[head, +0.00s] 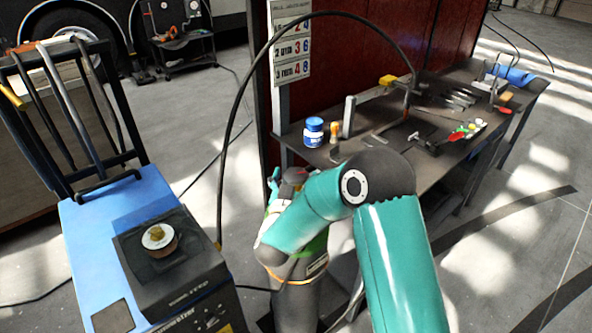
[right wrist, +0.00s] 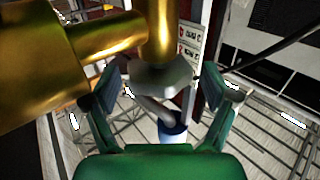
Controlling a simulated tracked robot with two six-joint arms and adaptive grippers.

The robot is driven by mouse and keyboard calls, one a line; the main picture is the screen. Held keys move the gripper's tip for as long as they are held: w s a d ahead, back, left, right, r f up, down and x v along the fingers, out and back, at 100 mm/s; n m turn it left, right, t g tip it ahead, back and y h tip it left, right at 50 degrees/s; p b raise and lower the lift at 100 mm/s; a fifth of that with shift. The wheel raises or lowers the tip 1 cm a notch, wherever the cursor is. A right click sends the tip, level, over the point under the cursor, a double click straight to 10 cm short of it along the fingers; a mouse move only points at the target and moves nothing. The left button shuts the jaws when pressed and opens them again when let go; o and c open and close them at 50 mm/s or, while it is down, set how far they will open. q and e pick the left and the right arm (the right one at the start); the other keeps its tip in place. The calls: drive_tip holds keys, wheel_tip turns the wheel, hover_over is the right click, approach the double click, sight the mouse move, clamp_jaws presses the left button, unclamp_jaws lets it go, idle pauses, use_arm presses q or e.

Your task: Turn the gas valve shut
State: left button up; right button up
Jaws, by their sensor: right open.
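The gas cylinder (head: 297,312) stands upright in the head view, grey with a green shoulder and an orange band. My teal right arm hides much of its top, where the valve is. My right gripper (head: 278,182) is mostly hidden there, with a teal finger at the left of the cylinder top. In the right wrist view, brass valve fittings (right wrist: 95,50) fill the upper left. A grey rounded knob (right wrist: 165,80) shows below the upright brass part. The open right gripper (right wrist: 168,86) has a finger on either side of it, with visible gaps. My left gripper is out of view.
A blue machine (head: 95,240) with a black top stands close at the left. A black hose (head: 228,130) arches over to the workbench (head: 455,170), which bears a blue jar (head: 313,132) and tools. Open floor (head: 510,260) lies at the right.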

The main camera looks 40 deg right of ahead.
drive_tip(key=shift+w+d, duration=0.4)
drive_tip(key=shift+d, duration=0.05)
drive_tip(key=c, duration=1.2)
drive_tip(key=shift+o, duration=0.2)
